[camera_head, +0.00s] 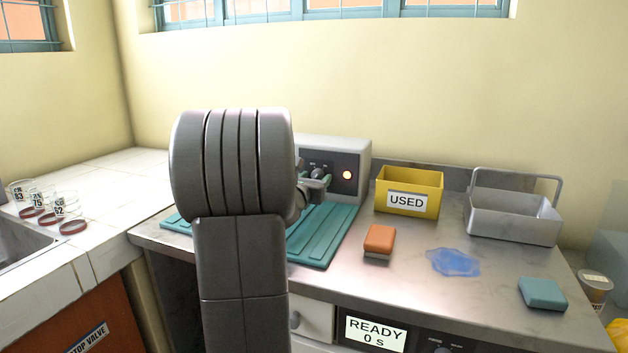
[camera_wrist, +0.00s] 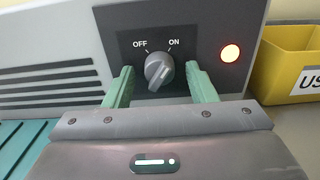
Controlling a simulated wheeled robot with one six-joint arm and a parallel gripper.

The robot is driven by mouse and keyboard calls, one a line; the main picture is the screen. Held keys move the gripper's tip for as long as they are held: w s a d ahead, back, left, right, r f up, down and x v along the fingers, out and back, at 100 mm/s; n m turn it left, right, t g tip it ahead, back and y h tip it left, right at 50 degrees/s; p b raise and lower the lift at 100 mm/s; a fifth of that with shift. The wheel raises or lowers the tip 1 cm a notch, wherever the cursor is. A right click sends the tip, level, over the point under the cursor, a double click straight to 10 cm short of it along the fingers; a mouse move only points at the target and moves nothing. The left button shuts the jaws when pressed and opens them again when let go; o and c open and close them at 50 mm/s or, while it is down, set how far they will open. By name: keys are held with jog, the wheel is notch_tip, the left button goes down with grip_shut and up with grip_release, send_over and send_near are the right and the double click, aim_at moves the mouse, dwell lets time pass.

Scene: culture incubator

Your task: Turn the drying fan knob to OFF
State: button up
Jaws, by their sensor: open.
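The drying fan's control box (camera_head: 350,148) stands at the back of the steel counter, partly hidden behind my arm in the head view. In the wrist view its dark panel (camera_wrist: 205,45) carries a grey knob (camera_wrist: 158,70) below the labels OFF and ON. The knob's ridge slants from lower left to upper right, towards ON. An orange lamp (camera_wrist: 230,53) on the panel is lit. My gripper (camera_wrist: 159,68) is open, with one green finger on each side of the knob and visible gaps to it. It also shows in the head view (camera_head: 316,182).
A teal ribbed mat (camera_head: 325,240) lies before the box. To the right are a yellow USED bin (camera_head: 408,193), a grey basket (camera_head: 512,218), an orange sponge (camera_head: 379,240), a blue spill (camera_head: 453,262) and a teal sponge (camera_head: 542,293). Beakers (camera_head: 45,205) stand far left.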

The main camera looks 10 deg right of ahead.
jog(key=c, duration=1)
jog(key=shift+o, duration=0.2)
jog(key=shift+n, duration=0.3)
jog(key=n, duration=0.6)
jog(key=shift+p, duration=0.35)
jog(key=n+p, duration=0.1)
jog(key=n, duration=0.3)
jog(key=shift+r, duration=0.1)
jog(key=shift+n+p, duration=0.6)
jog(key=shift+n, duration=1.1)
